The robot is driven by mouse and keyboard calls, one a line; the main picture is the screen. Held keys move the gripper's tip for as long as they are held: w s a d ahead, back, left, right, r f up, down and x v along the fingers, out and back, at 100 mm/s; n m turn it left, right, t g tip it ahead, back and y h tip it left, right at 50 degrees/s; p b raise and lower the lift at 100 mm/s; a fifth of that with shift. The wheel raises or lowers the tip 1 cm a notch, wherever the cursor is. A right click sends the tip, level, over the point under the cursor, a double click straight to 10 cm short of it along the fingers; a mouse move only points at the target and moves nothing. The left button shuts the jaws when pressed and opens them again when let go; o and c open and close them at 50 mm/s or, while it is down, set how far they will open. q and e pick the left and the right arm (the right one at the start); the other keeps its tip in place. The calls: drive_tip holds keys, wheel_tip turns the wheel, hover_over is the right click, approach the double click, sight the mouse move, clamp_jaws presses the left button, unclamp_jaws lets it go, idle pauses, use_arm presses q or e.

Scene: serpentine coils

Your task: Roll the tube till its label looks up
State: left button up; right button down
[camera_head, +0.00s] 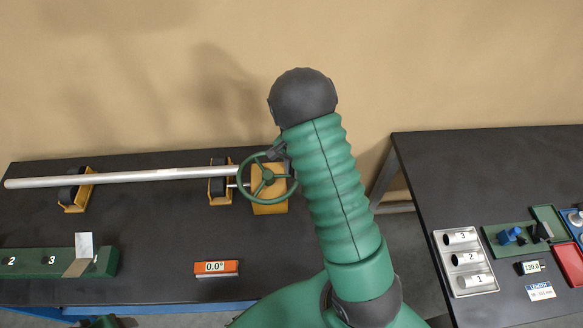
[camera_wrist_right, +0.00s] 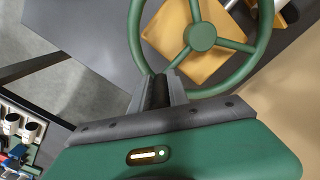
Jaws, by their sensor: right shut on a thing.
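A long pale metal tube (camera_head: 140,177) lies across two yellow roller stands with dark rollers, the left stand (camera_head: 77,192) and the right stand (camera_head: 219,188). No label can be made out on the side of the tube that I see. A green handwheel (camera_head: 267,178) stands at the tube's right end, in front of a yellow block (camera_head: 270,205). My right gripper (camera_head: 276,151) is shut on the handwheel's rim at its upper right. The right wrist view shows the fingers (camera_wrist_right: 160,88) at the rim, with the wheel's hub and spokes beyond.
An orange box (camera_head: 216,267) reading 0.0° lies at the table's front. A green numbered block (camera_head: 55,262) with a pale bent plate sits front left. A second table at right holds a tray of numbered cylinders (camera_head: 448,240) and a green case (camera_head: 500,228).

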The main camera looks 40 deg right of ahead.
use_arm(q)
drive_tip(key=shift+s+a, duration=0.1)
drive_tip(key=shift+s, duration=0.15)
use_arm(e)
drive_tip(key=shift+s+a+f, duration=0.1)
drive_tip(key=shift+s+a, duration=0.15)
drive_tip(key=shift+s, duration=0.3)
drive_tip(key=c, duration=1.3)
unclamp_jaws()
use_arm(q)
drive_tip(key=shift+s+r, duration=0.1)
drive_tip(key=shift+r, duration=0.05)
use_arm(e)
drive_tip(key=shift+d, duration=0.1)
drive_tip(key=shift+w+r, duration=0.15)
drive_tip(key=shift+r, duration=0.05)
use_arm(q)
drive_tip(key=b+x, duration=0.2)
drive_tip(key=shift+s+f+b, duration=0.15)
drive_tip(key=shift+f+b, duration=0.15)
drive_tip(key=shift+f, duration=0.1)
use_arm(e)
wheel_tip(320, 180, up, 16)
drive_tip(key=shift+r, duration=0.2)
drive_tip(key=shift+d, duration=0.1)
